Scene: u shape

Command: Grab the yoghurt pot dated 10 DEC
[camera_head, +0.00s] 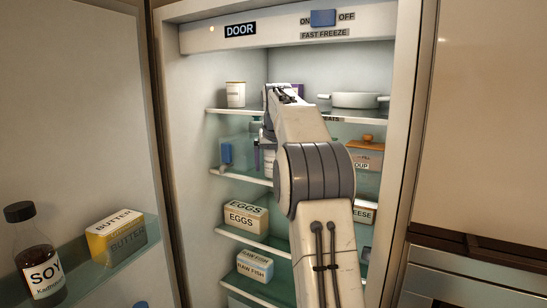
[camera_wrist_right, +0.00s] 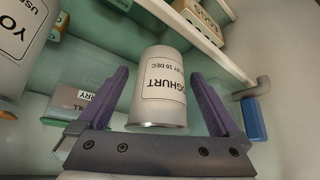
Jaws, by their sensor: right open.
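The yoghurt pot dated 10 DEC (camera_wrist_right: 160,85) is a pale grey-white pot, and its label appears upside down in the right wrist view. My right gripper (camera_wrist_right: 158,76) has its purple fingers open on either side of this pot, with a gap visible at each side. In the head view my right arm reaches into the fridge and mostly hides the gripper and the pot. A second pot (camera_wrist_right: 18,45) at the upper left of the wrist view reads "YO" and "US"; its date is out of frame. My left gripper is not in view.
Eggs (camera_head: 246,216) and raw fish (camera_head: 255,266) stand on lower shelves. A white pot (camera_head: 235,94) and a pan (camera_head: 355,100) are on the top shelf. A blue item (camera_wrist_right: 254,120) is right of the gripper. Soy (camera_head: 40,265) and butter (camera_head: 116,236) are in the door.

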